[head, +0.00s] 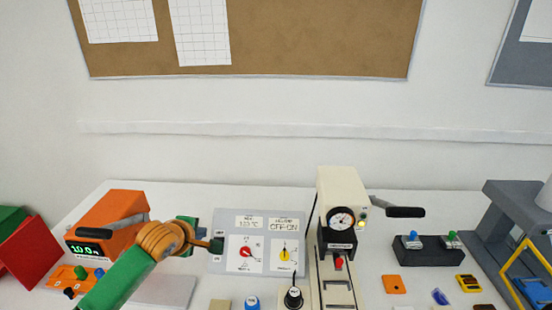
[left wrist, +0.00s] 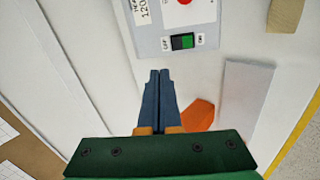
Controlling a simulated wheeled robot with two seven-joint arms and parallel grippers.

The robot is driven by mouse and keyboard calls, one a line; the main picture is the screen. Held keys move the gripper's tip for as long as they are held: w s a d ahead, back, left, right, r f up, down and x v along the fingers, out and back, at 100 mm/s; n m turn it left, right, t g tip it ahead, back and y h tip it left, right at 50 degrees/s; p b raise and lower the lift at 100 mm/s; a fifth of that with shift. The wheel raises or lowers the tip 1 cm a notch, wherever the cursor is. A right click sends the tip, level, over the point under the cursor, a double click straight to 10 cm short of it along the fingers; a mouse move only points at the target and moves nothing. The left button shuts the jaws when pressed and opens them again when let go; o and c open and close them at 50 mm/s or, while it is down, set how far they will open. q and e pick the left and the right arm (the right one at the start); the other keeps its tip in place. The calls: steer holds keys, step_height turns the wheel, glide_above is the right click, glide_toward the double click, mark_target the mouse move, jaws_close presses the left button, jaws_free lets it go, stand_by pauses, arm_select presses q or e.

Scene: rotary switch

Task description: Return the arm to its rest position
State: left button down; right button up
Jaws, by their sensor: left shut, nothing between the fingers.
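My left arm, green with an orange wrist, comes in from the lower left in the head view. Its left gripper (head: 216,245) is at the left edge of the grey switch panel (head: 225,225). In the left wrist view the blue-grey fingers (left wrist: 160,73) are shut together with nothing between them. Their tips point toward the panel (left wrist: 150,45), with a visible gap in the picture to its green rocker switch (left wrist: 182,41). The panel carries a red knob (head: 245,252) and a yellow knob (head: 285,254). My right gripper is not in view.
An orange device (head: 115,212) with a green display stands left of the panel, partly behind my arm. A cream machine (head: 343,187) with a gauge and black handle stands right of it. Small parts and a dark grey frame (head: 515,205) are further right.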

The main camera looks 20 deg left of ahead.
arm_select(q)
steer(key=s+d+f+m+g+h, duration=0.1)
steer(key=s+d+f+m+g, duration=0.1)
steer(key=s+d+f+m, duration=0.55)
steer(key=s+d+f+m+g, duration=0.1)
steer(key=s+d+f+m, duration=0.1)
steer(key=s+d+m, duration=0.3)
steer(key=s+f+m+g+h, duration=0.1)
steer(key=s+f+m, duration=0.1)
steer(key=s+m, duration=0.3)
steer(key=s+d+f+m+g, duration=0.1)
steer(key=s+d+f+m, duration=0.15)
steer(key=s, duration=0.45)
steer(key=s+f+m+g+b, duration=0.1)
steer(key=s+f, duration=0.1)
steer(key=f, duration=0.8)
steer(key=s+f+m+g, duration=0.1)
steer(key=s+f, duration=0.1)
steer(key=f, duration=0.7)
steer(key=s+a+f+g, duration=0.1)
steer(key=s+f, duration=0.8)
steer(key=s, duration=0.2)
steer(key=shift+a+b, duration=0.2)
steer(key=shift+b, duration=0.2)
